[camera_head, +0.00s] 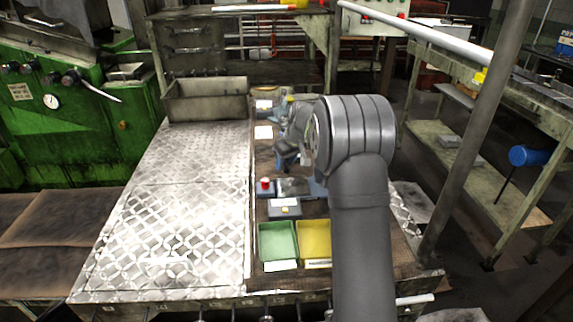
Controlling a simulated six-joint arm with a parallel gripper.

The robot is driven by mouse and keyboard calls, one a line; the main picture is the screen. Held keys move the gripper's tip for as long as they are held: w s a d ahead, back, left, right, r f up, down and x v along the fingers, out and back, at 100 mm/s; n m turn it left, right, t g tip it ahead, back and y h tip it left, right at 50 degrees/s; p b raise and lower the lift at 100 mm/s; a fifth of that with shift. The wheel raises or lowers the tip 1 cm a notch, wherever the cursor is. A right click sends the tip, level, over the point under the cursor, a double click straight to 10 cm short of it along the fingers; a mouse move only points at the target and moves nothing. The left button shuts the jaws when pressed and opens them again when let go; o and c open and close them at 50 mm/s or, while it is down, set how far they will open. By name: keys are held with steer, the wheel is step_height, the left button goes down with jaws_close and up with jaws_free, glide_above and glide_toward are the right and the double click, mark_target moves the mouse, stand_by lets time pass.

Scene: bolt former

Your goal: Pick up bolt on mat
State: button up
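My gripper (287,163) hangs at the end of my grey arm, pointing down over the narrow brown strip of the bench right of the metal plates. It is small and partly hidden by my own arm, so I cannot tell whether its fingers are open or shut, or whether they hold anything. I cannot make out a bolt. I cannot tell which surface is the mat; the area under and behind my gripper is partly covered by my arm.
A green tray (278,241) and a yellow tray (315,238) sit at the front. Behind them are a grey box (285,208) and a red button (265,184). A metal bin (205,100) stands at the back. The patterned metal plates (180,220) are clear.

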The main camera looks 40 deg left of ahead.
jaws_close()
steer(key=shift+r, duration=0.15)
